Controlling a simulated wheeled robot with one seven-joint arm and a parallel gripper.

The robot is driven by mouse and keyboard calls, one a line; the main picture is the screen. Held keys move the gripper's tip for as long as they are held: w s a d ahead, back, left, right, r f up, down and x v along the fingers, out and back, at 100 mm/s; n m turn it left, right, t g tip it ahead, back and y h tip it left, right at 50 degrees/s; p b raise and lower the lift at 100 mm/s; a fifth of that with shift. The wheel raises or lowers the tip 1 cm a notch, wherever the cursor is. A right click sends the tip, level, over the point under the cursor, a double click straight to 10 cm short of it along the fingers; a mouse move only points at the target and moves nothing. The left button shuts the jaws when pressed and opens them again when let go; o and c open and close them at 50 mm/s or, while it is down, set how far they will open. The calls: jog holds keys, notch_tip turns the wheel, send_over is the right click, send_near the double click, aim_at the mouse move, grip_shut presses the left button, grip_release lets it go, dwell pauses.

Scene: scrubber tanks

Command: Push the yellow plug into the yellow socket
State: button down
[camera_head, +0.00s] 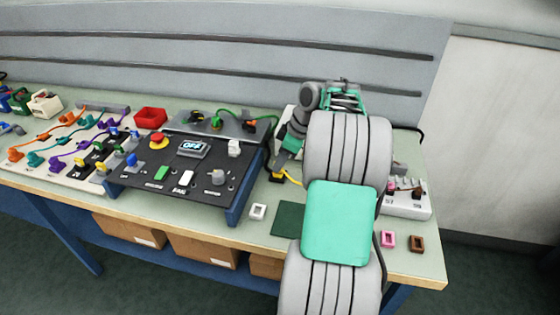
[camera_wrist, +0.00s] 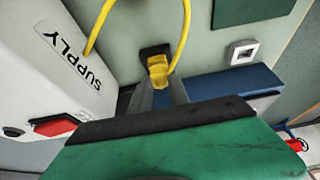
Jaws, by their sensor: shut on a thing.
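The yellow plug (camera_wrist: 158,70) is at the tips of my gripper (camera_wrist: 158,88) in the wrist view, and the gripper is shut on it. A yellow cable (camera_wrist: 186,25) runs from it, and a dark square piece (camera_wrist: 155,50) shows right beside it. In the head view my gripper (camera_head: 281,170) is low over the table, right of the control panel, with the yellow cable (camera_head: 293,180) beside it. I cannot tell whether the dark piece is part of the plug or a separate thing. I cannot make out the yellow socket for certain.
A white box marked SUPPLY (camera_wrist: 60,70) stands close on the left in the wrist view. The control panel (camera_head: 205,190) has a blue side wall (camera_head: 245,190) near my gripper. A white square ring (camera_head: 258,212) and a dark green mat (camera_head: 288,219) lie in front.

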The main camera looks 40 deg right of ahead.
jog(key=c, duration=1.2)
grip_release()
jog(key=shift+f, duration=0.15)
jog(key=shift+o, duration=0.5)
jog(key=o, duration=0.4)
notch_tip(320, 180, up, 9)
jog(key=p, duration=0.7)
jog(key=shift+f+p, duration=0.15)
jog(key=shift+p, duration=0.15)
jog(key=shift+f, duration=0.1)
